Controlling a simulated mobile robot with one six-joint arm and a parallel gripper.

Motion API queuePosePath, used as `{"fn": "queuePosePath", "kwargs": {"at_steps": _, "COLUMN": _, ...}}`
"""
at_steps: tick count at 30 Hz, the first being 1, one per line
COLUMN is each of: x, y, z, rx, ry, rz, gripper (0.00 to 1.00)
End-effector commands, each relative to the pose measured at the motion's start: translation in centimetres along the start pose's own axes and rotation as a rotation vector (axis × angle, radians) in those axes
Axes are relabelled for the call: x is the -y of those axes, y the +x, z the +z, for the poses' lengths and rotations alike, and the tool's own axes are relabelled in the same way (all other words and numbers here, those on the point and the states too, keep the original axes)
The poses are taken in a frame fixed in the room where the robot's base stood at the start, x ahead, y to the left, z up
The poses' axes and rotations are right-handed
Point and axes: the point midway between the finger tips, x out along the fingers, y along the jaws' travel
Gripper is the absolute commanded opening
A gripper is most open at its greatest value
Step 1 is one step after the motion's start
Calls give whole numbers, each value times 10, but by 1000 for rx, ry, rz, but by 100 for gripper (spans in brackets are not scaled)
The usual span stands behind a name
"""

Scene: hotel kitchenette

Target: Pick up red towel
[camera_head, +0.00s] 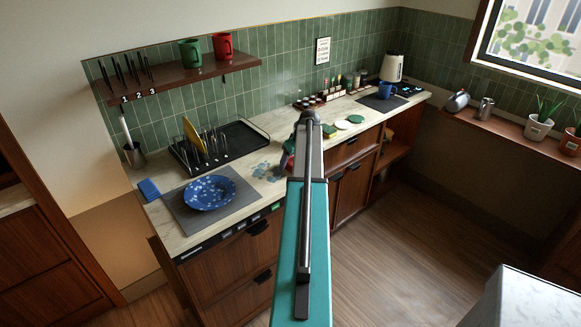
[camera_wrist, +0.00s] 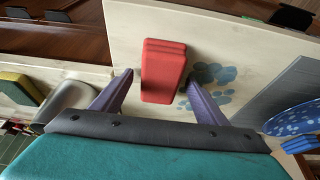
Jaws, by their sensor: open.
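The red towel (camera_wrist: 163,70) is a folded, layered block lying on the pale countertop in the wrist view, beside a bluish paw-like print. My gripper (camera_wrist: 160,76) is open, with one purple finger on each side of the towel in the picture. Gaps show between the towel and both fingertips, and I see no contact. How far the fingers are above the counter is hard to tell. In the head view my arm hides most of this spot; a small reddish patch shows at its left edge.
A blue speckled plate (camera_head: 209,192) lies on a grey mat (camera_head: 243,194), with a blue block (camera_head: 149,189) at its left. A black dish rack (camera_head: 243,139) stands behind. A yellow-green sponge (camera_wrist: 20,89) is left in the wrist view.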

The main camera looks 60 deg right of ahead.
Motion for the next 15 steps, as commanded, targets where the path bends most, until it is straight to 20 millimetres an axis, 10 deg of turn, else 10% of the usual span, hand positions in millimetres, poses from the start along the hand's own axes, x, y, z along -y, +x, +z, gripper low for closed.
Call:
{"fn": "queuePosePath", "kwargs": {"at_steps": 9, "x": 0, "y": 3, "z": 1, "rx": 0, "ry": 0, "rz": 0, "gripper": 67}}
{"fn": "queuePosePath", "kwargs": {"at_steps": 15, "x": 0, "y": 2, "z": 1, "rx": 0, "ry": 1, "rz": 0, "gripper": 33}}
